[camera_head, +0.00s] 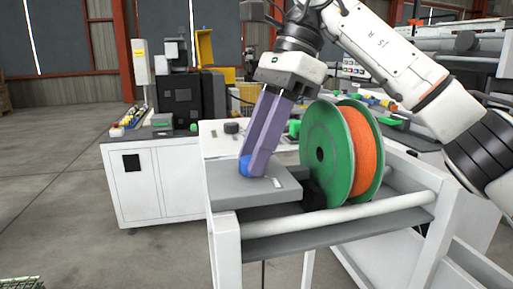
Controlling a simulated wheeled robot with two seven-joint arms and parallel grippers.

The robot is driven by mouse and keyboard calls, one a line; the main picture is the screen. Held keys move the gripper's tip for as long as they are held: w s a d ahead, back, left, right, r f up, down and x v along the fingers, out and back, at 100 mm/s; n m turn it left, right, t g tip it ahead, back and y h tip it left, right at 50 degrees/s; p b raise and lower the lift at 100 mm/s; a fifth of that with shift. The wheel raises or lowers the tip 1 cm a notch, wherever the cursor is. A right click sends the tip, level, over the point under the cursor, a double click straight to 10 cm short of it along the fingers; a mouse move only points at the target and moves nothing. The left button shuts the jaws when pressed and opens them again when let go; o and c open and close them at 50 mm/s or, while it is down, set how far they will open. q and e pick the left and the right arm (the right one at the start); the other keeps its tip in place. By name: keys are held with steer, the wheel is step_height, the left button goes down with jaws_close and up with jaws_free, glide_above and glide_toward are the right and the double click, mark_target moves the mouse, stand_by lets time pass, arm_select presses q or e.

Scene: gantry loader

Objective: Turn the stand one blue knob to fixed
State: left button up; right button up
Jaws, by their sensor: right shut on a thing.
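The blue knob (245,166) sits on the grey top plate (226,188) of the white stand (226,246). My right gripper (256,166) reaches down from above, with its long purple fingers tilted to the lower left. Its fingertips are shut on the blue knob and hide part of it. A small light label (277,183) lies on the plate right of the fingertips. I cannot read the knob's setting. My left gripper is not in view.
A green spool of orange cord (361,150) stands on the stand close to the right of my fingers. A white rail (340,213) runs along the stand's front. A white cabinet (158,184) stands behind left. The floor at left is clear.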

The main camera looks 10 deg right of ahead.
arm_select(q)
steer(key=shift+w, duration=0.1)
arm_select(e)
steer(key=n+g, duration=0.1)
steer(key=n, duration=0.1)
steer(key=n+g, duration=0.1)
steer(key=n, duration=0.2)
steer(key=shift+w+r+n+h, duration=0.1)
steer(key=shift+w+n+h, duration=0.1)
steer(key=shift+n+h, duration=0.1)
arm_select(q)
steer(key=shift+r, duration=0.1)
arm_select(e)
steer(key=o, duration=1.1)
steer(key=shift+c, duration=0.2)
